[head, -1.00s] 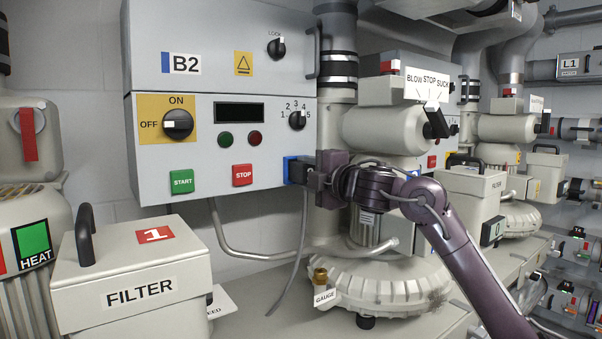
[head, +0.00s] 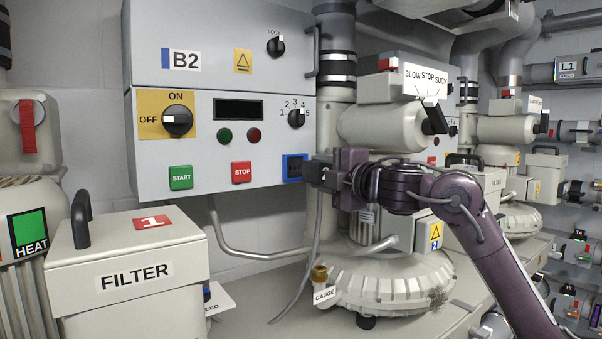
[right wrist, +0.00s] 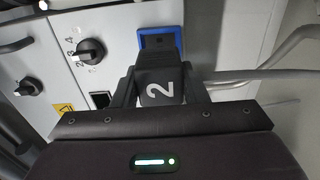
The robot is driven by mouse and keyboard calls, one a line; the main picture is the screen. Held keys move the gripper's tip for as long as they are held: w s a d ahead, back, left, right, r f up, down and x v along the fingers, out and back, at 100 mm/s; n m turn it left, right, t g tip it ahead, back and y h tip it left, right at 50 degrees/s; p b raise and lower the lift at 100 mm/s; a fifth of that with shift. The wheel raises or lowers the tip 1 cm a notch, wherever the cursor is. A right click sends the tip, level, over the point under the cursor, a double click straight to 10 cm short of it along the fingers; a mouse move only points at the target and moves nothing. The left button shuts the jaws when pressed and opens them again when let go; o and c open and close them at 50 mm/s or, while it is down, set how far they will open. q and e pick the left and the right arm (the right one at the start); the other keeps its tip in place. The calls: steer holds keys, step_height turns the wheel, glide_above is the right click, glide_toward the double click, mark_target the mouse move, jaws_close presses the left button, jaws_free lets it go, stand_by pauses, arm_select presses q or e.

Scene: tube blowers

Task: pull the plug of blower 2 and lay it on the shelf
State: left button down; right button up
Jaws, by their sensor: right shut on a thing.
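The black plug (head: 308,171), marked 2 in the right wrist view (right wrist: 160,86), is held between the fingers of my right gripper (head: 316,172). It is out of the blue-framed socket (head: 293,167) and just in front of it. The socket's dark face shows in the head view, and its blue frame shows beyond the plug in the right wrist view (right wrist: 160,42). The plug's grey cable (head: 308,245) hangs down to the grey shelf (head: 255,322). The socket is on the B2 control box (head: 222,130). My left gripper is not in view.
The filter box 1 (head: 125,250) stands at the left front. The round blower housing (head: 385,288) with the gauge tag (head: 325,293) is on the right. A bent grey pipe (head: 250,252) runs behind.

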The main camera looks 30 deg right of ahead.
steer(key=shift+s, duration=0.6)
steer(key=s+d+b, duration=0.1)
steer(key=s+b, duration=0.6)
steer(key=s, duration=0.8)
steer(key=shift+s+b, duration=0.3)
stand_by(0.6)
steer(key=a+p, duration=0.9)
steer(key=a, duration=0.3)
steer(key=shift+s+a+p, duration=0.15)
steer(key=shift+s+p, duration=0.15)
steer(key=shift+s, duration=0.15)
stand_by(0.7)
